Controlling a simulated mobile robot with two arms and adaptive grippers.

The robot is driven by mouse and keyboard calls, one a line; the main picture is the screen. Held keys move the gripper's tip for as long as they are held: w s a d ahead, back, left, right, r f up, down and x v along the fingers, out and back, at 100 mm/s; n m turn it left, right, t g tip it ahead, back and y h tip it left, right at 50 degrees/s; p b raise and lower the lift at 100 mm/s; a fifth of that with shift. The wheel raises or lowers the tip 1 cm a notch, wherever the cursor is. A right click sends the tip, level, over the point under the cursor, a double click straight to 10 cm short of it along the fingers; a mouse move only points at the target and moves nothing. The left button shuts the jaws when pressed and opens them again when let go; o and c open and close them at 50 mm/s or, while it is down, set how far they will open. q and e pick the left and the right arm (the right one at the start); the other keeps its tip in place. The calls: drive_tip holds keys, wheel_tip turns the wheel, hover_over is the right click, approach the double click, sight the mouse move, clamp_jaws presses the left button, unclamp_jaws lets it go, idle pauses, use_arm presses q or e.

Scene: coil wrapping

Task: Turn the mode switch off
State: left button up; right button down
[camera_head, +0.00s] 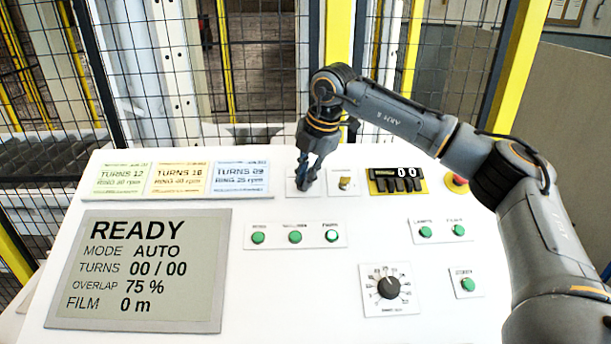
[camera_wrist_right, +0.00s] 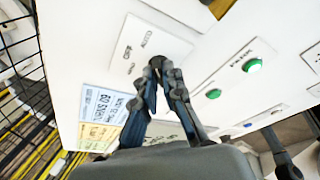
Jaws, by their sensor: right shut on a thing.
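The mode switch's white plate (camera_head: 319,187) is on the upper part of the sloping control panel. In the right wrist view the plate (camera_wrist_right: 168,46) shows an OFF and an AUTO label. My right gripper (camera_head: 303,184) reaches down onto this plate. In the wrist view its fingertips (camera_wrist_right: 158,64) meet at the plate, shut on the switch knob, which they hide. The knob's angle cannot be seen. The display (camera_head: 195,270) reads READY and MODE AUTO. My left gripper is not in view.
Green buttons (camera_head: 295,237) and a dial (camera_head: 388,288) are lower. Coloured cards (camera_head: 179,179) lie left. A mesh fence stands behind.

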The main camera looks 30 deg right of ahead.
drive_tip(key=shift+f, duration=0.1)
drive_tip(key=n+g+p, duration=0.1)
drive_tip(key=n, duration=0.3)
drive_tip(key=shift+a+h, duration=0.15)
drive_tip(key=shift+h, duration=0.15)
drive_tip(key=shift+w+n+g+h+p, duration=0.1)
drive_tip(key=shift+n+g+h+p, duration=0.45)
drive_tip(key=shift+n, duration=1.55)
drive_tip(key=shift+f, duration=0.1)
drive_tip(key=c, duration=1.4)
unclamp_jaws()
drive_tip(key=shift+a, duration=0.1)
drive_tip(key=shift+c, duration=0.2)
drive_tip(key=shift+w, duration=0.1)
